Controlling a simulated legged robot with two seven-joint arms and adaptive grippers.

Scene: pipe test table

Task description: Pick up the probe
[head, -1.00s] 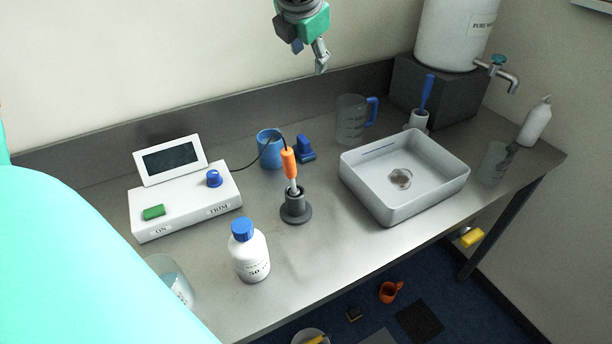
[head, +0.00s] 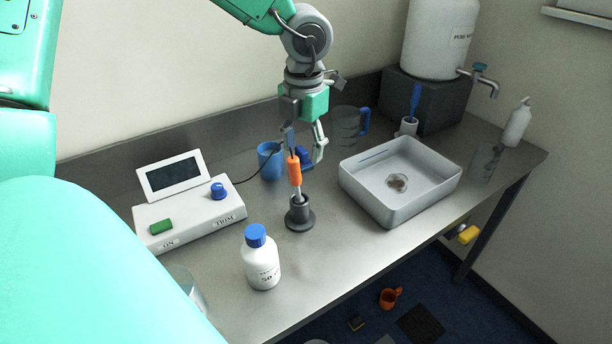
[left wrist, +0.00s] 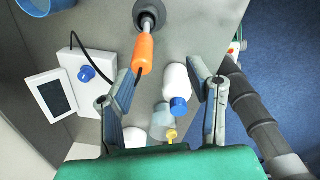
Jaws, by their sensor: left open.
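The probe has an orange handle (head: 294,170) and stands upright in a dark round holder (head: 299,214) in the middle of the table. A black cable runs from its top to a white meter (head: 188,212). My left gripper (head: 305,148) is open and hangs just above the handle's top, fingers pointing down. In the left wrist view, the handle (left wrist: 143,53) lies ahead of the open gripper (left wrist: 165,70), closer to the left-hand finger. Whether that finger touches the handle or cable, I cannot tell. My right gripper is not in view.
A white bottle with a blue cap (head: 261,259) stands in front of the holder. A blue cup (head: 270,161) and a clear jug (head: 346,128) stand behind it. A grey tray (head: 372,203) is to the right. Bare table lies between holder and front edge.

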